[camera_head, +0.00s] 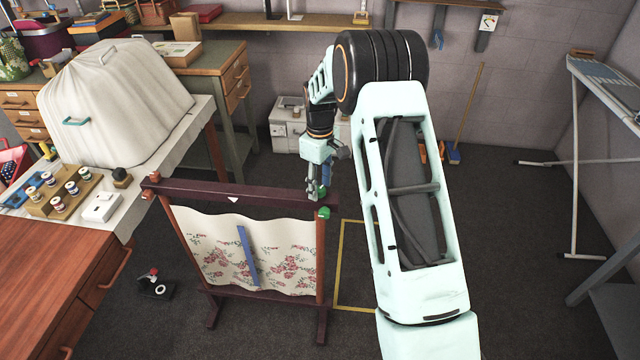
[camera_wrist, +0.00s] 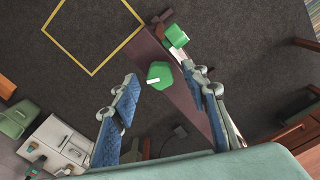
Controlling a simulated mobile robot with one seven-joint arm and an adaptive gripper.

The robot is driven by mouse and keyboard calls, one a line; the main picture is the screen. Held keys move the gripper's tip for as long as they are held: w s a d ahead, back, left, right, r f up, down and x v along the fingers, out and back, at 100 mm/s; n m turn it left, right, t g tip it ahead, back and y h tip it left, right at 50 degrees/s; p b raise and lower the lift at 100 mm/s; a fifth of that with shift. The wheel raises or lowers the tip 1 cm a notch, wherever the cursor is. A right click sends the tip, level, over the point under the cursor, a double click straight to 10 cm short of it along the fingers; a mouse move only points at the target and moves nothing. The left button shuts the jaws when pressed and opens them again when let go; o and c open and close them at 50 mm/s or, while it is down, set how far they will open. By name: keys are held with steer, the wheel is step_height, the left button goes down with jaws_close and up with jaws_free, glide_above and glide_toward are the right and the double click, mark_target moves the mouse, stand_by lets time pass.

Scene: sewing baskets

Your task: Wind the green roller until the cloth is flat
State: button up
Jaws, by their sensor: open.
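A dark wooden frame (camera_head: 238,192) stands on the floor and holds a cream cloth (camera_head: 206,240) with pink flowers. The cloth is wavy, with rippled upper and lower edges and a blue strip (camera_head: 246,256) down its middle. Green knobs sit at the frame's right end, one (camera_head: 324,213) below the top bar. In the wrist view a green hexagonal knob (camera_wrist: 160,72) with a white mark lies between my fingers, and another green piece (camera_wrist: 177,36) is beyond it. My gripper (camera_head: 314,190) is open, pointing down over that end. I cannot tell whether it touches the knob.
A yellow floor outline (camera_head: 343,265) lies right of the frame. A side table with a white cloth-covered heap (camera_head: 110,105) and a spool rack (camera_head: 60,190) stands at the left. A white machine (camera_head: 290,125) is behind my gripper. An ironing board (camera_head: 605,80) stands at the right.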

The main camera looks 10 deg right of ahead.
steer(key=shift+f, duration=0.2)
steer(key=shift+c, duration=0.3)
jaws_close()
steer(key=shift+f+m+b, duration=0.15)
steer(key=shift+m+b, duration=0.65)
steer(key=shift+r+m+b, duration=0.2)
steer(key=shift+m+b, duration=0.4)
steer(key=shift+m, duration=1.1)
steer(key=shift+o, duration=0.3)
jaws_free()
